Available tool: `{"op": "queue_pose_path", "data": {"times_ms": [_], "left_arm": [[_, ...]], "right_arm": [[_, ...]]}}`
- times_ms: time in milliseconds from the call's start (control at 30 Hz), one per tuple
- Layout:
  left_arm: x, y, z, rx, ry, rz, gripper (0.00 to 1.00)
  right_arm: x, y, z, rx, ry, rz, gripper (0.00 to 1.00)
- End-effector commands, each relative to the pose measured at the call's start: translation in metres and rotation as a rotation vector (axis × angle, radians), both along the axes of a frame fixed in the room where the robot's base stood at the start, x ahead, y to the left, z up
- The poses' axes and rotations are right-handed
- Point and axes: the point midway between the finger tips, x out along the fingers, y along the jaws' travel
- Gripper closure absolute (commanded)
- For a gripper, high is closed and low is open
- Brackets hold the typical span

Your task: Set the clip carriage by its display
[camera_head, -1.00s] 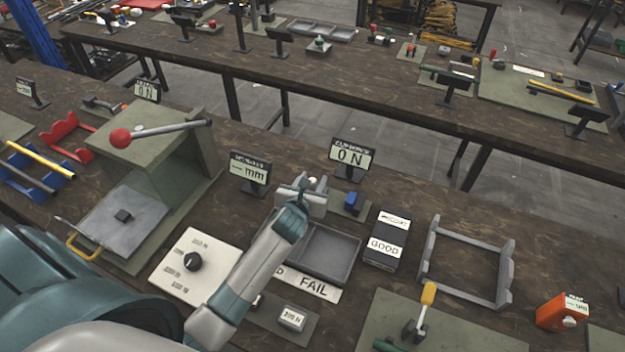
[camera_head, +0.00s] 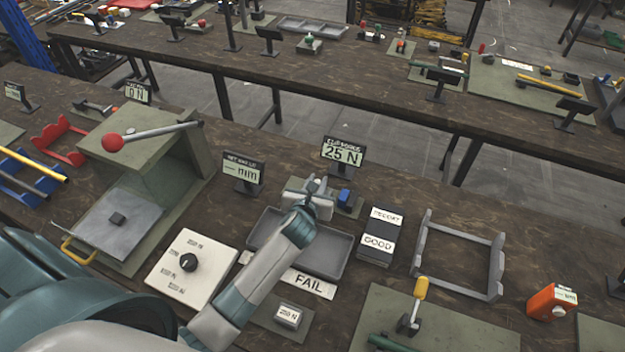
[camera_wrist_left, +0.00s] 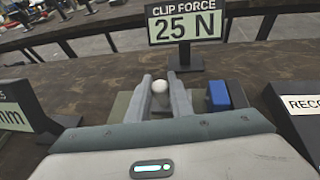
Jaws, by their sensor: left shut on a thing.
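The clip force display (camera_head: 342,152) stands upright on a small post at the back of the bench and reads 25 N; it also shows in the left wrist view (camera_wrist_left: 185,24). Just in front of it is the clip carriage (camera_head: 322,208), a grey block on a green base, partly hidden by my gripper. My left gripper (camera_head: 314,186) reaches over the grey tray to the carriage. A blue block (camera_wrist_left: 218,95) sits on the base right of the fingers. My right gripper is not in view.
A second display (camera_head: 242,170) marked mm stands to the left. A grey tray (camera_head: 335,262) and a FAIL label (camera_head: 309,284) lie under my arm. A dark box (camera_head: 380,235) marked GOOD stands right, beyond it a grey frame (camera_head: 456,260). A dial panel (camera_head: 190,270) lies left.

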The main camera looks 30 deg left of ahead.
Motion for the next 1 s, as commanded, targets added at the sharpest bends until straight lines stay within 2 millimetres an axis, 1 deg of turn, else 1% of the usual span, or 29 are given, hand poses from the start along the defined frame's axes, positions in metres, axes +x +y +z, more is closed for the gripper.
{"op": "queue_pose_path", "data": {"times_ms": [67, 100, 167, 200, 500, 667, 867, 1000], "left_arm": [[0.000, 0.001, 0.000, 0.003, 0.000, 0.001, 1.00], [0.000, 0.001, 0.000, 0.003, 0.000, 0.001, 0.78], [0.000, 0.001, 0.000, 0.003, 0.000, 0.001, 0.64], [0.000, 0.001, 0.000, 0.003, 0.000, 0.001, 0.62], [0.000, 0.001, 0.000, 0.001, -0.001, 0.001, 0.62], [-0.005, 0.000, 0.002, 0.002, -0.001, 0.001, 0.62], [-0.021, -0.004, 0.008, 0.004, -0.001, 0.000, 0.62], [-0.040, -0.008, 0.016, 0.004, -0.002, 0.000, 0.62]], "right_arm": [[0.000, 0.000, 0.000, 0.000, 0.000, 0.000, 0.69], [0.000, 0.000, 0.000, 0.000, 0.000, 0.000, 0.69], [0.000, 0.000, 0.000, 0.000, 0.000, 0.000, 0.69], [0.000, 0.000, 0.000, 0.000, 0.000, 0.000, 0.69], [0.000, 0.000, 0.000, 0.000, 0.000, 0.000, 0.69], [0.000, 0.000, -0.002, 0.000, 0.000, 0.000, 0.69], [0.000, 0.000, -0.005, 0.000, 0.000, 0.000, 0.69], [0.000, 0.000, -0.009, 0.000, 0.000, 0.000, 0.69]]}}
